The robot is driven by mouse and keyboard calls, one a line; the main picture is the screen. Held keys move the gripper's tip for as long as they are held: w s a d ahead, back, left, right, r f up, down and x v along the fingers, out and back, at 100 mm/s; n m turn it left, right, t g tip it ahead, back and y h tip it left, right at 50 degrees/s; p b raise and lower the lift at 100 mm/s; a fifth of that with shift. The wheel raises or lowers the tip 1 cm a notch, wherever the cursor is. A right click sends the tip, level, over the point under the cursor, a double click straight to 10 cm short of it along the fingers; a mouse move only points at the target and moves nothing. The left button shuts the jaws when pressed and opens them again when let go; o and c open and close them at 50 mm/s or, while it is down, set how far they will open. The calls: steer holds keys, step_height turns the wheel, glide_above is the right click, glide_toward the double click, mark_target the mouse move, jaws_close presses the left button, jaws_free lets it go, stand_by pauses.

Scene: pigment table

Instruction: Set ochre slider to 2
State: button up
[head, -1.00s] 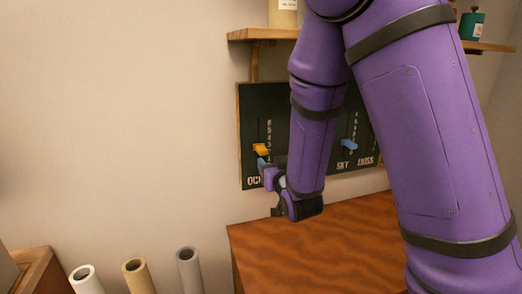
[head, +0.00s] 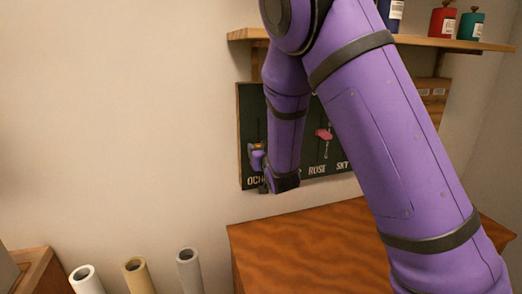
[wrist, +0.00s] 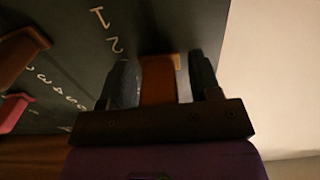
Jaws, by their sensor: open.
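In the wrist view, the ochre knob (wrist: 158,80) lies between the two dark fingers of my gripper (wrist: 163,82). The fingers are open, one on each side, with a narrow gap showing. White scale marks 1 and 2 show left of it. The exact mark at which the knob stands is unclear.
Beside it in the wrist view are a brown knob (wrist: 20,55) and a pink knob (wrist: 12,110). A shelf (head: 460,43) with jars is above the panel. A wooden table (head: 300,245) is below, with several paper rolls (head: 135,275) at lower left.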

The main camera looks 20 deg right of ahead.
steer(key=shift+c, duration=0.4)
jaws_close()
step_height(320, 180, down, 3)
steer(key=shift+r, duration=0.2)
steer(key=shift+o, duration=0.4)
jaws_free()
steer(key=shift+s, duration=0.1)
steer(key=s, duration=1)
steer(key=shift+s, duration=0.25)
